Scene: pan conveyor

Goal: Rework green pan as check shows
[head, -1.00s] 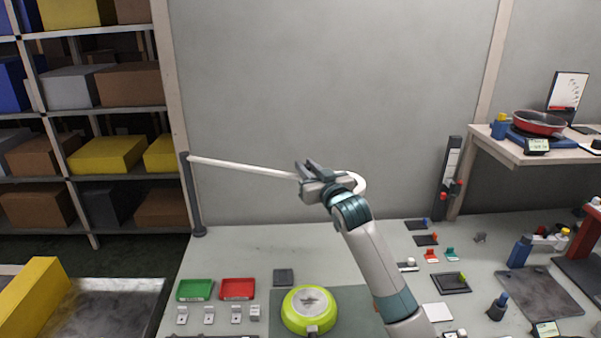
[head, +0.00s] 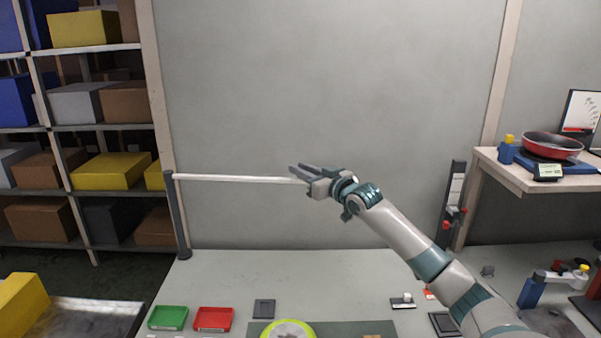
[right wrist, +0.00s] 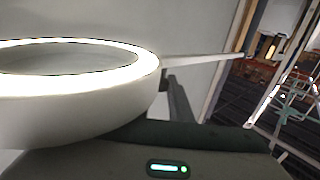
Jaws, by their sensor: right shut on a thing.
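The green pan (head: 288,328) lies on a dark mat (head: 350,327) on the bench, and the bottom picture edge cuts it off. My right gripper (head: 304,173) is raised well above the bench, shut at the free end of a white swing arm (head: 235,179) that comes from a grey post (head: 177,215). In the right wrist view a pale ring lamp (right wrist: 147,66) with a bright rim fills the left side, close to the gripper. Its grip on the lamp is hidden there. My left gripper is not in view.
A green tray (head: 168,318) and a red tray (head: 213,319) sit at the bench's left. A red pan (head: 552,145) stands on a blue device on the right side table (head: 510,177). A black upright (head: 452,205) stands behind the bench. Shelves with boxes are at left.

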